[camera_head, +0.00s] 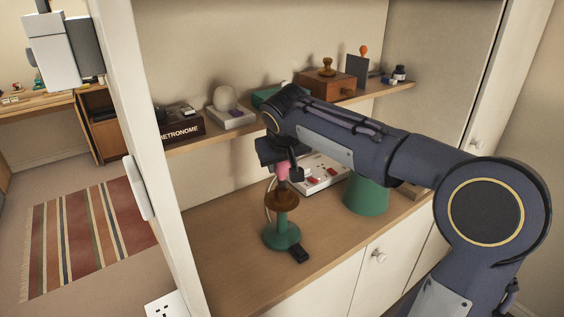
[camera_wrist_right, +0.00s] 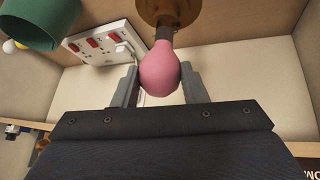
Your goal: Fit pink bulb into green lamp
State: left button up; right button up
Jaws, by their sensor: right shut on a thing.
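My right gripper (camera_head: 284,167) is shut on the pink bulb (camera_head: 282,171), above the green lamp (camera_head: 281,236) on the wooden counter. In the right wrist view the pink bulb (camera_wrist_right: 159,68) sits between the two grey fingers (camera_wrist_right: 158,84). Its dark neck points at the lamp's brown top part (camera_wrist_right: 157,9) and meets it in the picture. I cannot tell whether the neck is inside it or only in front of it. The lamp stands upright on its round green base. My left gripper is not in view.
A green conical shade (camera_head: 366,196) stands right of the lamp, near a white socket strip (camera_head: 322,177) with red switches. A small black object (camera_head: 299,254) lies beside the lamp base. A shelf (camera_head: 235,132) with boxes runs behind. The counter's left part is clear.

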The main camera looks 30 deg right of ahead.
jog(key=shift+f+b, duration=1.15)
jog(key=shift+f, duration=0.25)
dwell(1.0)
jog(key=shift+a+m+g+h, duration=0.1)
jog(key=shift+m+g+h, duration=0.25)
jog(key=shift+m, duration=0.45)
jog(key=shift+w+m+h, duration=0.1)
jog(key=shift+m+h, duration=0.35)
jog(key=shift+m, duration=0.35)
jog(key=shift+g, duration=0.25)
